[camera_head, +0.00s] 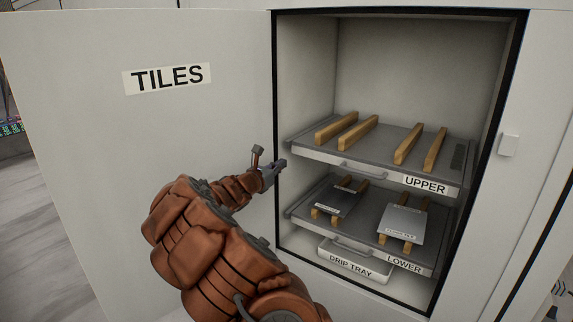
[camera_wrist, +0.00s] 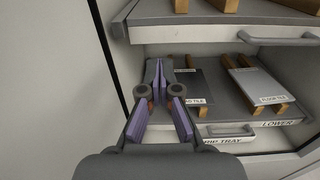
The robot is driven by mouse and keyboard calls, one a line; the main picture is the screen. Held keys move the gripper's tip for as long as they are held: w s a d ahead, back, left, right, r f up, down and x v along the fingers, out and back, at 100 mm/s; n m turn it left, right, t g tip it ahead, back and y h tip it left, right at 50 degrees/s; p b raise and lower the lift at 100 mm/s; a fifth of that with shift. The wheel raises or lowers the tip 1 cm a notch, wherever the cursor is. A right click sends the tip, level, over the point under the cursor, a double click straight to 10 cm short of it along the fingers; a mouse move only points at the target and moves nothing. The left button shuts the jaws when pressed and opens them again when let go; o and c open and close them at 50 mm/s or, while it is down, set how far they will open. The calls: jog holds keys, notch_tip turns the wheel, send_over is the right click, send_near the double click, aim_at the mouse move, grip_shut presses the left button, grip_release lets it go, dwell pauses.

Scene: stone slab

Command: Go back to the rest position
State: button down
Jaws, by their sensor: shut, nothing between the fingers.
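My gripper (camera_head: 276,167) is at the front left of the open cabinet, level with the gap between the two shelves in the head view. In the wrist view my gripper (camera_wrist: 158,80) is shut and empty, its fingers together in front of the lower shelf. The lower shelf (camera_head: 362,229) bears a dark tile (camera_head: 337,201) on the left and a light grey tile (camera_head: 402,223) on the right, each lying on wooden strips. The upper shelf (camera_head: 382,146) carries only bare wooden strips (camera_head: 357,133).
The open cabinet door (camera_head: 200,130), labelled TILES, stands left of and behind my arm. A white drip tray (camera_head: 354,263) sits under the lower shelf. Both shelves have protruding front handles (camera_head: 363,171). The cabinet's left wall edge (camera_wrist: 120,60) is close to my gripper.

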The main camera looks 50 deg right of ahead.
jog(key=shift+a, duration=0.4)
jog(key=shift+s+r, duration=0.1)
jog(key=s+a+r+m+g+y, duration=0.2)
jog(key=s+a+m+g, duration=0.1)
jog(key=s+a+m, duration=0.45)
jog(key=s+a+r+m+g+y, duration=0.25)
jog(key=s+a+m, duration=0.35)
jog(key=s, duration=0.3)
jog(key=s+a+f+m+t+y, duration=0.1)
jog(key=s+a+f+y, duration=0.3)
jog(key=a, duration=0.8)
jog(key=s+a+f+m+y+p, duration=0.1)
jog(key=s+a+f+y, duration=0.3)
jog(key=a, duration=0.9)
jog(key=s+a+f+m+t+y+p, duration=0.1)
jog(key=s+a+f+m+y, duration=0.2)
jog(key=a, duration=1)
jog(key=s+f+y, duration=0.1)
jog(key=s+y, duration=0.1)
jog(key=s, duration=0.1)
jog(key=shift+s+a+t, duration=0.2)
jog(key=shift+s+t, duration=0.15)
jog(key=shift+s, duration=0.05)
jog(key=shift+y, duration=0.25)
